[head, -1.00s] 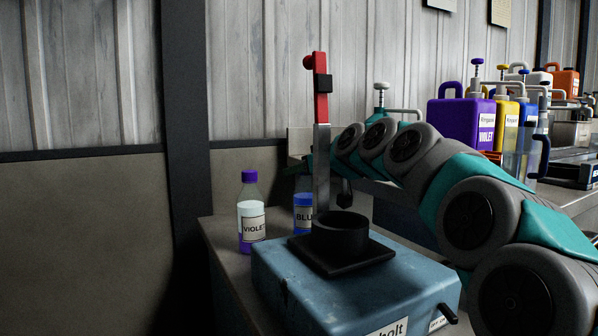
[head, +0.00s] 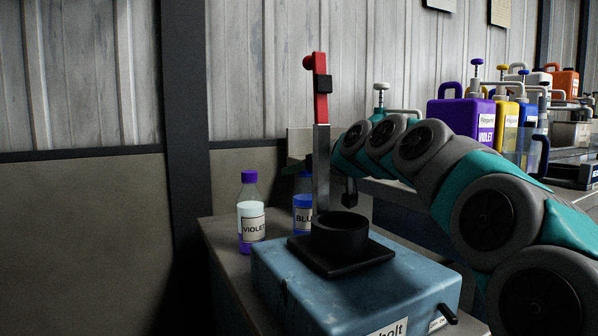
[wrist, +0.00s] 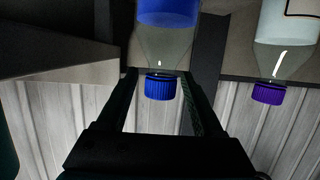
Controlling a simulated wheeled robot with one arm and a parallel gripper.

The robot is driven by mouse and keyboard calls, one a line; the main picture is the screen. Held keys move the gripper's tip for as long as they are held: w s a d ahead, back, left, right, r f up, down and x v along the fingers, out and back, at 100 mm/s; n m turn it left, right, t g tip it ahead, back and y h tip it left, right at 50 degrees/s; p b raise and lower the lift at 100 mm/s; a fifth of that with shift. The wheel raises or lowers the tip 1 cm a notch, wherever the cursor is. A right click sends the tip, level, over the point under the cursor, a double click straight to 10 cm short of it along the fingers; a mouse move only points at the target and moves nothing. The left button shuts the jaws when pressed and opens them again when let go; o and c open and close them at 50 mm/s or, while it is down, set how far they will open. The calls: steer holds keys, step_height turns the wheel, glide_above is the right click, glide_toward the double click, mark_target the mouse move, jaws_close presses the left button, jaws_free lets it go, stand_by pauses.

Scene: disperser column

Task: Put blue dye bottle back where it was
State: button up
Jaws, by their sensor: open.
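The blue dye bottle (head: 303,214) has a blue cap and a label reading "BLU". It stands upright on the bench, partly hidden by the upright post of the blue machine. My gripper (head: 349,192) shows as a small dark shape to the right of the bottle and the post. In the wrist view the picture is upside down; my gripper (wrist: 161,76) is open, with one finger on each side of the bottle's blue cap (wrist: 160,88). The fingers appear clear of the cap. The violet bottle (head: 251,218) stands upright to the left of the blue one.
The blue machine (head: 290,285) with a black cup (head: 340,235) and a red-topped post (head: 321,95) stands in front of the bottles. A violet canister (head: 462,118) and other coloured containers stand on the bench at right. A wall lies behind.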

steer(key=v, duration=1)
steer(key=shift+s, duration=0.15)
steer(key=shift+s+d, duration=0.1)
steer(key=shift+d, duration=0.05)
